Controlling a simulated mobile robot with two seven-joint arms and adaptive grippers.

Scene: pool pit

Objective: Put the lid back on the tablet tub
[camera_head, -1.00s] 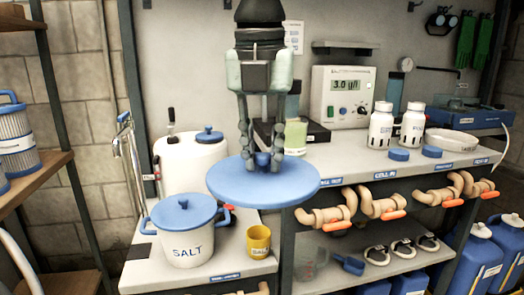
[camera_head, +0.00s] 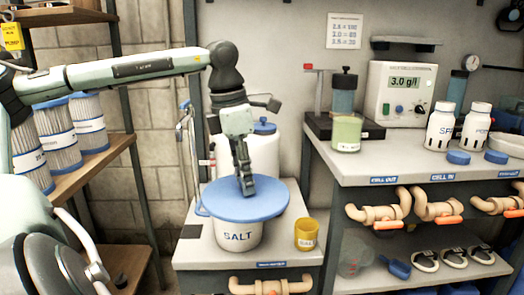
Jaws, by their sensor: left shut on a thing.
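A large flat blue lid (camera_head: 270,203) is in my left gripper (camera_head: 247,190), which points down and is shut on the knob at its middle. The lid is about level. In this view it lies over the top of the white tub marked SALT (camera_head: 238,237) and hides that tub's top. I cannot tell whether the lid touches it or hangs above it. A white drum (camera_head: 263,155) with a blue cap stands behind the lid. I see no label that reads tablets. My right gripper is not in view.
A yellow cup (camera_head: 307,234) stands right of the SALT tub on the low shelf. The bench at right holds a green-filled beaker (camera_head: 346,133), a meter (camera_head: 402,95) and two white bottles (camera_head: 441,127) with blue caps beside them. Filter cartridges (camera_head: 87,125) stand on the left shelf.

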